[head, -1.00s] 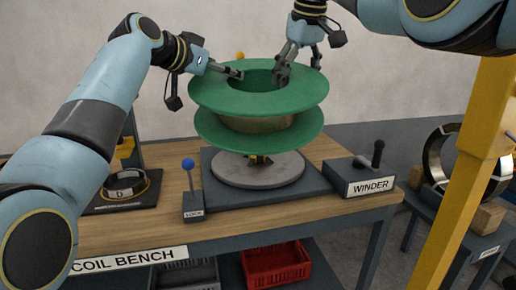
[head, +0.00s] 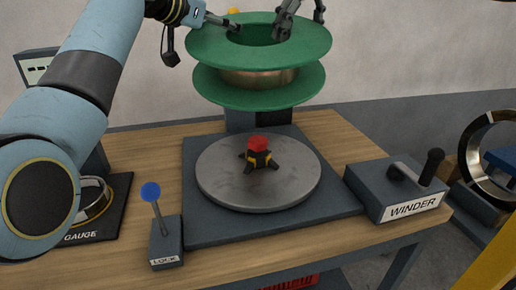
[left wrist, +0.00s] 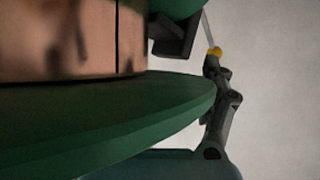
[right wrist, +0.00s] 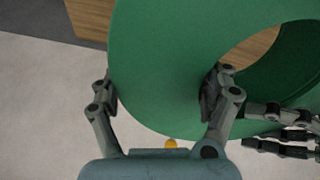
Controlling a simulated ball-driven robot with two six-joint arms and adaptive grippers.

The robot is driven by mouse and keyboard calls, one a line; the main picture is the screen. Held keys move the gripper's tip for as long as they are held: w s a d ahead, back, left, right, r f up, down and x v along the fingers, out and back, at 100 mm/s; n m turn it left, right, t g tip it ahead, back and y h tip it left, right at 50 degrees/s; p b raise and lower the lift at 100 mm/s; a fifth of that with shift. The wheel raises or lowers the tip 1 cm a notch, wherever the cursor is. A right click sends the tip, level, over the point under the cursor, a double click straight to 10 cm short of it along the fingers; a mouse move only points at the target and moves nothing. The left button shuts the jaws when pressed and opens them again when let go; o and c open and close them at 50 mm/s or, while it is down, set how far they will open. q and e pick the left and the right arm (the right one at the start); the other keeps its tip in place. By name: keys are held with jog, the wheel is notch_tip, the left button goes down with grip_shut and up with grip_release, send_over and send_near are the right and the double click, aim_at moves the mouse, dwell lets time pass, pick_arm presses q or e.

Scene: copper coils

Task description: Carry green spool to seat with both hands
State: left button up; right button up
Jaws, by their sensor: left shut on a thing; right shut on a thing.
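The green spool (head: 290,88), with a copper band (head: 258,77) between its flanges, hangs level in the air above the bench. My left gripper (head: 222,20) is shut on its upper flange at the left; my right gripper (head: 293,22) is shut on the rim at the back right. In the right wrist view, the fingers (right wrist: 160,92) straddle the green flange. The left wrist view shows the copper winding (left wrist: 70,45) and lower flange (left wrist: 130,115) close up. The seat, a round grey plate (head: 222,182) with a red-topped hub (head: 259,150), lies bare below and in front of the spool.
A lock lever with a blue knob (head: 151,191) stands front left of the plate. The winder box (head: 395,190) with its black handle stands at the right. A gauge (head: 95,205) sits at the left. A metal ring (head: 470,160) stands beyond the bench's right end.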

pick_arm(q)
jog(key=shift+w+d+r, duration=0.1)
jog(key=shift+d+r, duration=0.05)
jog(key=shift+d, duration=0.15)
pick_arm(e)
jog(key=shift+w+a+r, duration=0.15)
jog(key=shift+a, duration=0.25)
pick_arm(q)
jog(key=shift+r, duration=0.1)
pick_arm(e)
jog(key=shift+r, duration=0.1)
pick_arm(q)
jog(key=shift+f, duration=0.2)
pick_arm(e)
jog(key=shift+f, duration=0.2)
